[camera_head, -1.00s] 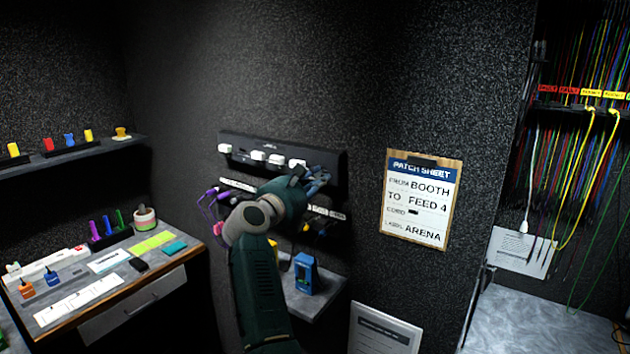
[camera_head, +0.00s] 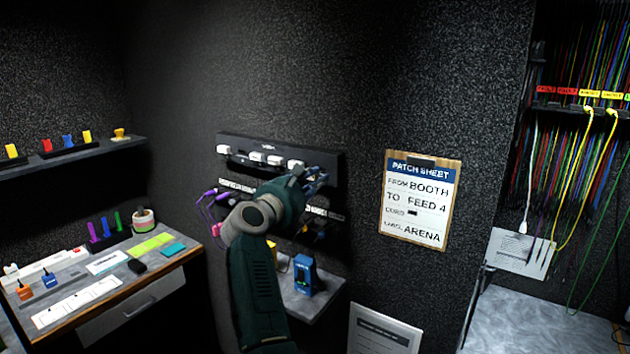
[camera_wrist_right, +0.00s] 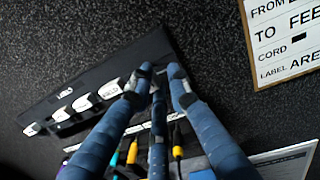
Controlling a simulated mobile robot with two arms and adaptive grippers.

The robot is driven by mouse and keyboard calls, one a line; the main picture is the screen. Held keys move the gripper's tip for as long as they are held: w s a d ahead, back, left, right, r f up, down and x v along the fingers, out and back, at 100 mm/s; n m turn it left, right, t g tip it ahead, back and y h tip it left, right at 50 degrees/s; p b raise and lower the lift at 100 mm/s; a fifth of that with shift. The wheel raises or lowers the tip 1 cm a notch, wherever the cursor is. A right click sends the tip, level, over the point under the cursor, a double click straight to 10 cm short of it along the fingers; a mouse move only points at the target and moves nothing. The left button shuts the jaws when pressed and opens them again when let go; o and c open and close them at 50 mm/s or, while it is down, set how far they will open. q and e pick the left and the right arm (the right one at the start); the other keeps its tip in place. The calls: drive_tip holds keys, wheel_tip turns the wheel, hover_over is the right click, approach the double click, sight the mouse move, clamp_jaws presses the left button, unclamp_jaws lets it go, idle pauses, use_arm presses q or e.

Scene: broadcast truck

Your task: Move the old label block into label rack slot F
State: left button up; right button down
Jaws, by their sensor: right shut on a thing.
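The label rack (camera_head: 240,140) is a long dark panel on the back wall, with several white label blocks (camera_head: 257,155) in its left and middle part. It shows tilted in the right wrist view (camera_wrist_right: 125,57), with the white blocks (camera_wrist_right: 83,102) to the left of my fingers. My right gripper (camera_head: 316,178) is at the right part of the rack, in front of it. In the wrist view its blue fingertips (camera_wrist_right: 158,76) are drawn together on a small thing, likely the old label block, which the fingers mostly hide. I cannot tell whether it touches the rack. My left gripper is out of view.
Below the rack are a jack row with purple (camera_head: 209,195) and yellow plugs and a small shelf with a blue device (camera_head: 304,273). A patch sheet (camera_head: 420,200) hangs to the right. A desk (camera_head: 125,299) with labels and tools stands at the left.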

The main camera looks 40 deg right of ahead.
sight(329, 171)
drive_tip(key=shift+b, duration=0.5)
idle(0.6)
drive_tip(key=shift+b+x, duration=0.35)
drive_tip(key=shift+x, duration=1.7)
drive_tip(key=c, duration=1.6)
unclamp_jaws()
drive_tip(key=shift+s, duration=0.15)
drive_tip(key=shift+o, duration=0.2)
drive_tip(key=shift+d, duration=0.1)
